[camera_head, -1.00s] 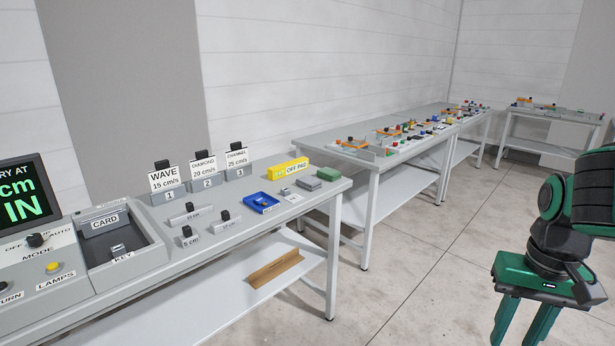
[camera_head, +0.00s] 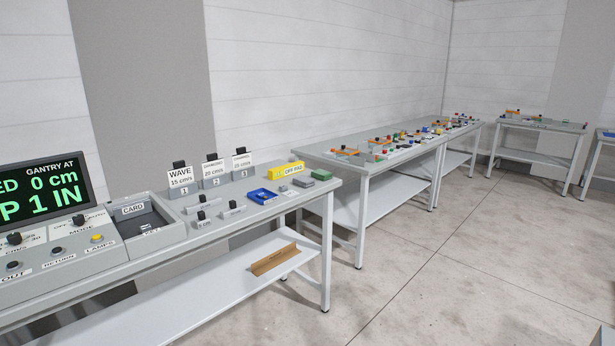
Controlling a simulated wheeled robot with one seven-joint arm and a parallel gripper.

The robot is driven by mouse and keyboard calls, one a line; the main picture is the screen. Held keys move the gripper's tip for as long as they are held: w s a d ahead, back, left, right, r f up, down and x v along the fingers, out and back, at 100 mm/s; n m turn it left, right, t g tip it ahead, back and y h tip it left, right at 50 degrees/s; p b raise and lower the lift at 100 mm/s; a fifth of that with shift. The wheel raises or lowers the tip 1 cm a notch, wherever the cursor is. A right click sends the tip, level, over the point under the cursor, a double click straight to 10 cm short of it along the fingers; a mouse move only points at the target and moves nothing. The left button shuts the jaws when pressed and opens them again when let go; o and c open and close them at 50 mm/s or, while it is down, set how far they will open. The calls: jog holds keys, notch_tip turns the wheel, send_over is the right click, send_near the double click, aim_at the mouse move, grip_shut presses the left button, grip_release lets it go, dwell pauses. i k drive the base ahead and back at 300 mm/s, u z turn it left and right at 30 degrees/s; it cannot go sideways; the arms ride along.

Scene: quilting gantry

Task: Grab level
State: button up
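I cannot single out a level for certain. A yellow bar-shaped block (camera_head: 280,172) lies near the back edge of the near table, beside or behind lettering that seems to read "OFF PAD"; I cannot tell whether it is the level. A brown angled strip (camera_head: 275,260) lies on that table's lower shelf. My gripper is not in view.
The near table (camera_head: 270,216) also holds a console screen (camera_head: 40,190), a grey card tray (camera_head: 148,222), several labelled stands, a blue tray (camera_head: 262,196) and a green block (camera_head: 320,174). More cluttered tables (camera_head: 345,165) stand behind.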

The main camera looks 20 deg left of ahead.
aim_at(283, 170)
jog(key=z, duration=0.35)
jog(key=i, duration=2.05)
jog(key=u, duration=0.6)
jog(key=i, duration=0.9)
jog(key=u, duration=1)
jog(key=i, duration=0.5)
jog(key=u, duration=0.35)
